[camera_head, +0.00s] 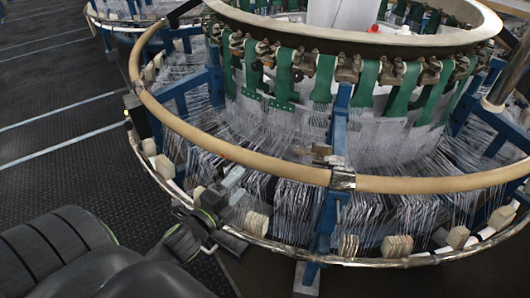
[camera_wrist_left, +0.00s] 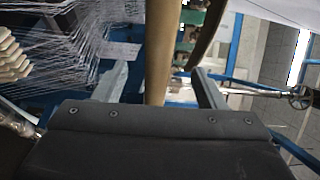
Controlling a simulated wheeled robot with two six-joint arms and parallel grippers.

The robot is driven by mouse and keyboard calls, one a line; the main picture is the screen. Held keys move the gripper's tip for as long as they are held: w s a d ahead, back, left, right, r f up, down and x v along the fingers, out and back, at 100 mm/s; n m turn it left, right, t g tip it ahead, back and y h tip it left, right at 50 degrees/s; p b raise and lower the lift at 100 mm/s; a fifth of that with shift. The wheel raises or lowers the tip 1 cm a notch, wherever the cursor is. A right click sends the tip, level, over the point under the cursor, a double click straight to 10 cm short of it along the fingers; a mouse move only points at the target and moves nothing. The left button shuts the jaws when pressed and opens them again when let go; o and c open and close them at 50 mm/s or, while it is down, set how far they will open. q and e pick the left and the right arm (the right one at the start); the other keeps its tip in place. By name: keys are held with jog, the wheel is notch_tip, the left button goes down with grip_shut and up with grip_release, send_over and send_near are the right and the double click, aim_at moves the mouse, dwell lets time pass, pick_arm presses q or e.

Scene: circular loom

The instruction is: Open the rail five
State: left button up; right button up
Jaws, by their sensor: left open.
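A tan, round-section rail (camera_head: 200,133) curves around the front of the circular loom, with a metal joint (camera_head: 342,180) at front centre. Which segment is rail five is not marked in view. My left gripper (camera_head: 234,187) is open and empty, just outside and below the rail's front-left stretch. In the left wrist view the rail (camera_wrist_left: 160,50) runs upright between the two spread fingers of my left gripper (camera_wrist_left: 160,78). Whether the fingers touch it cannot be told. The rail's lower end there is hidden behind the gripper body. My right gripper is not in view.
A lower metal ring (camera_head: 350,261) with pale blocks (camera_head: 398,246) runs below the rail. Blue posts (camera_head: 340,125) and many white threads (camera_head: 285,190) fill the space inside. Green straps (camera_head: 325,78) hang above. Dark floor (camera_head: 75,150) is clear at left.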

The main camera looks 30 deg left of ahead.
aim_at(265, 158)
pick_arm(q)
jog(key=w+p, duration=0.1)
jog(key=w, duration=0.4)
jog(key=w+p, duration=0.1)
jog(key=w, duration=0.5)
jog(key=shift+w+f, duration=0.2)
jog(key=shift+w, duration=0.8)
